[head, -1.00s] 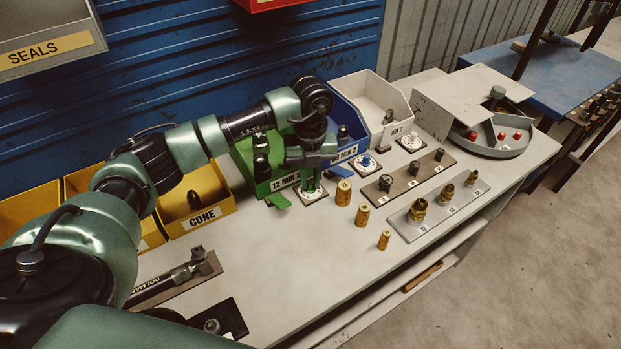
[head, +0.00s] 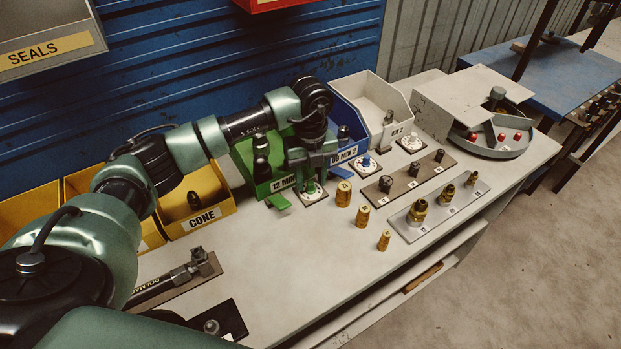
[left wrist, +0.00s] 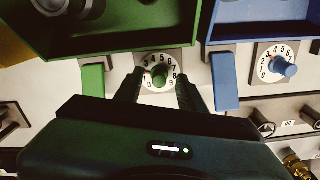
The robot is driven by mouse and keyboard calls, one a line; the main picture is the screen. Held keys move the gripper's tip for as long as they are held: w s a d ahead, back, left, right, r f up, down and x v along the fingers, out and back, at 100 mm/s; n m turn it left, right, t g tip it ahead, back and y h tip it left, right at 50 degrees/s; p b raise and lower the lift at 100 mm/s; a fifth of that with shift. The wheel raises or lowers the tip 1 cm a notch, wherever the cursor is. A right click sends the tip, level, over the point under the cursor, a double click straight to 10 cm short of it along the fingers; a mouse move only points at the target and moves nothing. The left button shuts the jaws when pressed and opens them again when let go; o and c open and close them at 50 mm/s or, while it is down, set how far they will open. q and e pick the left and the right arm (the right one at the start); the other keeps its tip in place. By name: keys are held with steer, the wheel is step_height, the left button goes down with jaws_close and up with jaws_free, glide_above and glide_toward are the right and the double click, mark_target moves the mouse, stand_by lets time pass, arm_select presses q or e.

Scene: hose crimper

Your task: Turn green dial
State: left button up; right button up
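The green dial (head: 311,190) is a small green knob on a white numbered plate at the front of the green bin (head: 262,172). It also shows in the left wrist view (left wrist: 160,74), with the numbers around it. My left gripper (head: 311,172) is over the dial, pointing down. In the left wrist view its two fingers (left wrist: 160,84) are apart, one at each side of the dial. A gap shows between each finger and the knob, and I cannot tell of any contact. My right gripper is not in view.
A blue dial (left wrist: 285,67) stands to the right, by the blue bin (left wrist: 262,12). A green tab (left wrist: 93,80) and a blue tab (left wrist: 224,80) flank the green dial. Brass fittings (head: 343,194) stand in front.

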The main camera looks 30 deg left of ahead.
mark_target(311, 183)
arm_select(q)
steer(key=shift+r, duration=0.2)
step_height(311, 183, up, 7)
steer(key=shift+r+b, duration=0.2)
steer(key=shift+b, duration=0.7)
steer(key=shift+f, duration=0.1)
